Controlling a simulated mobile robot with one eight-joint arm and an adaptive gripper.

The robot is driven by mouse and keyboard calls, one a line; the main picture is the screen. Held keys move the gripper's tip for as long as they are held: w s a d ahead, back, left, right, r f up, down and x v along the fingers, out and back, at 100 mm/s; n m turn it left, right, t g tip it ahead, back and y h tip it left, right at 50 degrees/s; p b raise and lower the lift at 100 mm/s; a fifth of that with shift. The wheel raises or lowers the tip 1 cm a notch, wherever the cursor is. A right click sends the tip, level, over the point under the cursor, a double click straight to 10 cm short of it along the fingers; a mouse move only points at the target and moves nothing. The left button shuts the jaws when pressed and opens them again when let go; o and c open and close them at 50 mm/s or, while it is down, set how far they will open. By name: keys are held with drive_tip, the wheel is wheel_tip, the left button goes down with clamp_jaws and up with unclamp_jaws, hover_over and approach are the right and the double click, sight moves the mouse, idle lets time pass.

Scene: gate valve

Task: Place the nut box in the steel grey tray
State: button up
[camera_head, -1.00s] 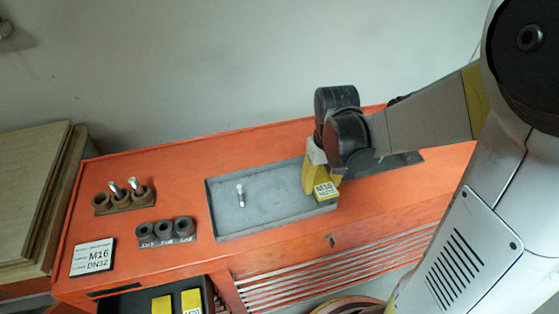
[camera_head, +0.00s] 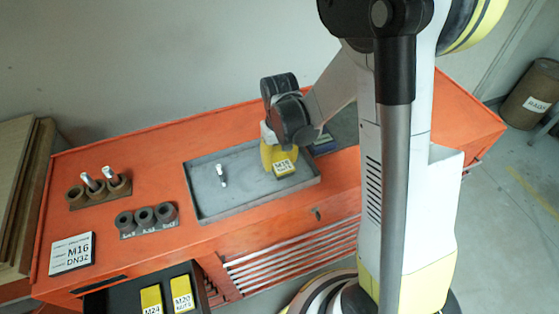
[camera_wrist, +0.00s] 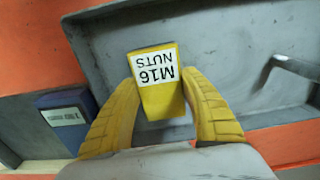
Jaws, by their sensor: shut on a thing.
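The nut box (camera_head: 285,168) is a small yellow box with a white label. The label reads M16 NUTS in the wrist view (camera_wrist: 158,85), where it appears upside down. My gripper (camera_head: 272,156) is shut on the box, with a yellow finger on each side of it in the wrist view (camera_wrist: 161,100). The steel grey tray (camera_head: 208,207) is shallow and rectangular and lies on the orange bench; it also shows in the wrist view (camera_wrist: 215,40). The box appears over the tray's right part. I cannot tell whether it touches the tray floor.
A silver bolt (camera_head: 222,176) stands in the tray, left of the box. A blue box (camera_wrist: 68,118) sits outside the tray. Bolt holders, grey rings (camera_head: 145,217) and an M16 DN32 card (camera_head: 72,253) lie left. Yellow M24 and M20 boxes (camera_head: 181,294) sit in a drawer.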

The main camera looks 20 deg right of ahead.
sight(280, 160)
drive_tip(key=shift+f, duration=0.25)
drive_tip(key=o, duration=1.4)
drive_tip(key=shift+c, duration=0.2)
drive_tip(key=shift+r, duration=0.1)
drive_tip(key=shift+r, duration=0.1)
wheel_tip(280, 160, up, 12)
drive_tip(key=p, duration=0.3)
drive_tip(key=s+a+r+t, duration=0.1)
drive_tip(key=s+r+t, duration=0.6)
drive_tip(key=s+r, duration=0.3)
drive_tip(key=shift+s+r, duration=0.4)
drive_tip(key=shift+s, duration=0.95)
